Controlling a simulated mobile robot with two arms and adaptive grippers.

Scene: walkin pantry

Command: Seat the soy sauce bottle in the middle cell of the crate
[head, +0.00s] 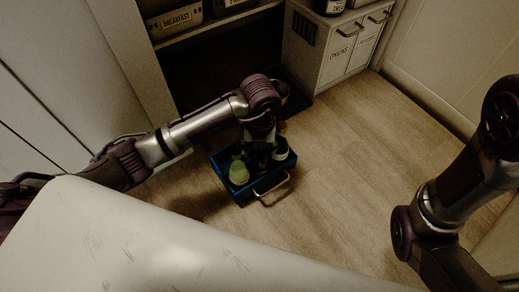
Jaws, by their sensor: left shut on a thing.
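The blue crate (247,196) stands on the wooden floor with several containers in it. A container with a pale green top (239,173) is in its near left part, and a dark and pale container (281,152) is at its right. My left gripper (261,150) points down over the middle of the crate and is shut on a dark thing that looks like the soy sauce bottle. The bottle is mostly hidden by the gripper and the other containers, so I cannot tell how deep it sits or whether it is seated. My right gripper is out of view.
A metal handle (272,188) sticks out at the crate's near side. Behind are a shelf with a breakfast bin (175,21) and a pale cabinet labelled onions (339,56). The floor right of the crate is clear.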

